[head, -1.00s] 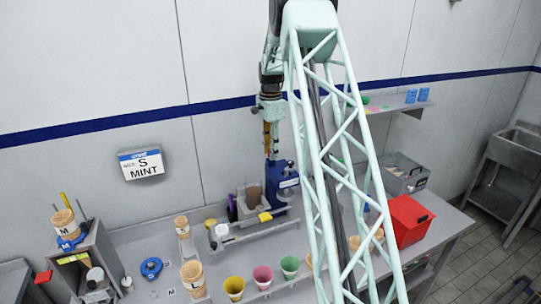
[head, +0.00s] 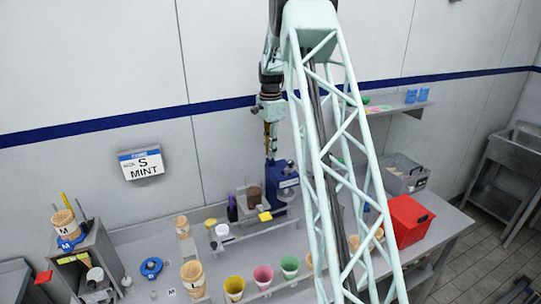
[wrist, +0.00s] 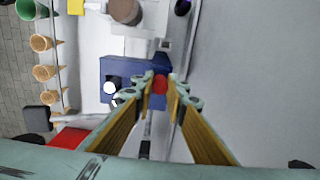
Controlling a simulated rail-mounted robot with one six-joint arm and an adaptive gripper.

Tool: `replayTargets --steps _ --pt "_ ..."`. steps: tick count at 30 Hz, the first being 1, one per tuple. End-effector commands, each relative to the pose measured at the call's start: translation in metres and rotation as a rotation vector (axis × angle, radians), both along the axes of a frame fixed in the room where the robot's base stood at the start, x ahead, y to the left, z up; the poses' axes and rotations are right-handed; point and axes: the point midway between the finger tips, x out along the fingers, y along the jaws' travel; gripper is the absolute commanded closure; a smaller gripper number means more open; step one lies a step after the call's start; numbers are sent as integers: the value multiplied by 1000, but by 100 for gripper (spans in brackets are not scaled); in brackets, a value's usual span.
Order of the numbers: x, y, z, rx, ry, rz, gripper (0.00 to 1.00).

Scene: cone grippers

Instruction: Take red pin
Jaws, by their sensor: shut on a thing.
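The red pin (wrist: 159,84) shows in the wrist view as a small red round top between my fingertips, over the blue machine (wrist: 112,68). My gripper (wrist: 160,98) is shut on it, with one finger on each side. In the head view my gripper (head: 271,152) points down just above the blue machine (head: 284,182). The pin cannot be made out there. How deep the pin sits in the machine is hidden.
Yellow (head: 234,287), pink (head: 263,274) and green (head: 290,265) cups line the counter's front. A red box (head: 408,221) and a grey bin (head: 404,174) stand at right. A wall shelf (head: 395,105) is behind. A brown cup (head: 254,196) stands left of the machine.

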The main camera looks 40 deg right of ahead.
Motion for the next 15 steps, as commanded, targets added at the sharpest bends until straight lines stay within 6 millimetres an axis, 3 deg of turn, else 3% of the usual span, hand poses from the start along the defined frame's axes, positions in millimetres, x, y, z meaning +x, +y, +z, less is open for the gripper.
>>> replayTargets --steps 15 --pt "0 0 16 0 -1 0 94"
